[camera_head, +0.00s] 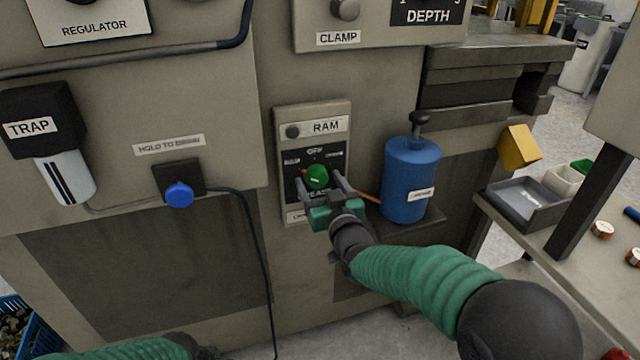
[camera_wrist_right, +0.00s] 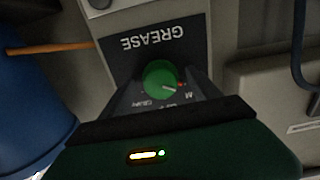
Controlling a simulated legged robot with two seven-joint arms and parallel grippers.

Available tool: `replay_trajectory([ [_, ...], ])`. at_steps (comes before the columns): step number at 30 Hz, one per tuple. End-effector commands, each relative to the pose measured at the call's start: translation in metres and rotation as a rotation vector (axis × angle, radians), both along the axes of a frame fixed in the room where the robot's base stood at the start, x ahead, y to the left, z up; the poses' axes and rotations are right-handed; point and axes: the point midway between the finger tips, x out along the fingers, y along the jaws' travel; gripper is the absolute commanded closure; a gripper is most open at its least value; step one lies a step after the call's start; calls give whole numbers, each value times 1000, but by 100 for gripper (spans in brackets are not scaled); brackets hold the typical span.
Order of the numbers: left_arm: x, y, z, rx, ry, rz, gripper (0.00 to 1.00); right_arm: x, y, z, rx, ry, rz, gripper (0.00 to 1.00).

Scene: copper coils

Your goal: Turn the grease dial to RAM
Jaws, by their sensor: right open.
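The grease dial is a round green knob (camera_head: 317,177) on a dark plate low on the grey panel (camera_head: 340,120). OFF stands above it, with small labels to its left and right, blurred. My right gripper (camera_head: 322,186) is open, with its fingers on either side of the knob; contact cannot be told. In the right wrist view, seen upside down, the knob (camera_wrist_right: 158,76) sits between the fingers under the word GREASE. A pale mark on it points right, near a red dot and a label ending in M. Of my left arm only the sleeve and wrist show at the bottom edge.
A blue canister (camera_head: 410,178) stands on a small shelf right of the panel, with a copper-coloured pipe (camera_head: 368,197) beside the gripper. A blue button (camera_head: 179,195) and a hanging cable are to the left. The wall space below the panel is clear.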

Motion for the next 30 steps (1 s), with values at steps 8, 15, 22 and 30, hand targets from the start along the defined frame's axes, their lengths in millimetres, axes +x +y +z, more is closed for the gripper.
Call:
replay_trajectory([
  [8, 0, 0, 5, 0, 0, 0, 64, -14, -4, 2, 0, 1, 0, 28],
  [15, 0, 0, 19, 0, 0, 0, 64, -76, -25, 3, -2, 3, 0, 28],
  [22, 0, 0, 29, 0, 0, 0, 64, -135, -44, 1, -1, 2, 0, 28],
  [30, 0, 0, 31, 0, 0, 0, 64, -160, -52, -1, 1, 1, 0, 28],
])
